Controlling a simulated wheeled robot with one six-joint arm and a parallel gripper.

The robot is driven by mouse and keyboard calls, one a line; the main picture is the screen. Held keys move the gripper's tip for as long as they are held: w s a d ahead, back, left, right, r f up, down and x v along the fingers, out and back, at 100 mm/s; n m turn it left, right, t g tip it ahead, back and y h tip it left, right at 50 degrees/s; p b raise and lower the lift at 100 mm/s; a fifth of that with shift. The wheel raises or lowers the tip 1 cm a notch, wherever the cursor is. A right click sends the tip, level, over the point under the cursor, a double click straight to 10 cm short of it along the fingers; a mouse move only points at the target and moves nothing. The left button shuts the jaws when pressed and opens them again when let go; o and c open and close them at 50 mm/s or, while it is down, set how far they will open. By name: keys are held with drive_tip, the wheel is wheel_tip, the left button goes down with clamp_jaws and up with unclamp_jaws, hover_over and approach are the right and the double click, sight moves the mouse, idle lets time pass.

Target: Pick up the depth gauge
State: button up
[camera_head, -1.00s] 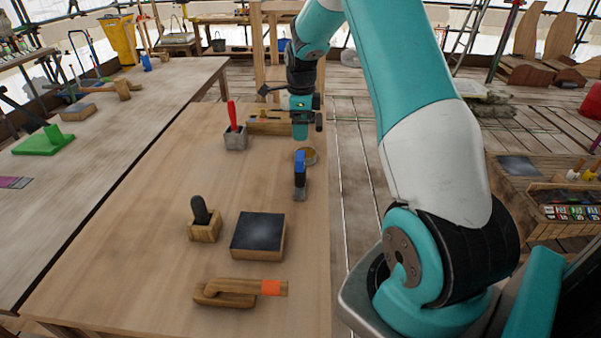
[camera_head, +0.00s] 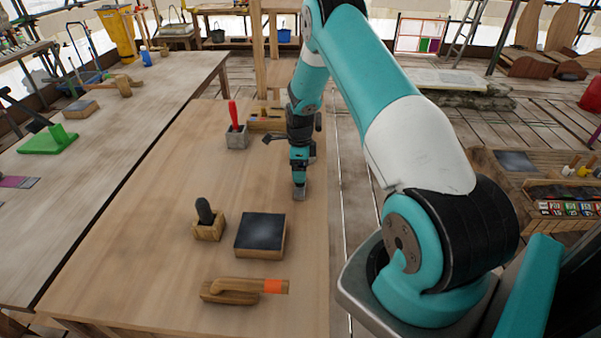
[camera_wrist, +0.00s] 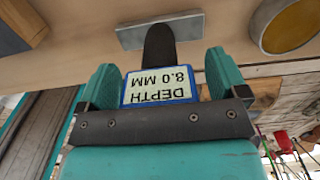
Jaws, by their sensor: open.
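The depth gauge (camera_wrist: 160,86) shows in the wrist view with a blue-edged display that reads "DEPTH 8.0 MM", upside down. Its dark stem runs to a flat grey metal base (camera_wrist: 160,31). My gripper (camera_wrist: 160,82) is open, with one teal finger on each side of the display. I cannot tell whether the fingers touch it. In the head view my gripper (camera_head: 299,182) is over the gauge near the table's right edge and hides most of it; only the grey base (camera_head: 299,193) shows below.
A round tin (camera_wrist: 287,24) is close beside the gauge in the wrist view. On the table (camera_head: 150,230) are a grey holder with a red-handled tool (camera_head: 236,136), a dark block (camera_head: 261,233), a wooden holder (camera_head: 208,226) and a wooden float (camera_head: 245,289). The table's middle is clear.

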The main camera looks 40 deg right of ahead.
drive_tip(key=c, duration=1)
drive_tip(key=shift+c, duration=0.5)
drive_tip(key=shift+r, duration=0.15)
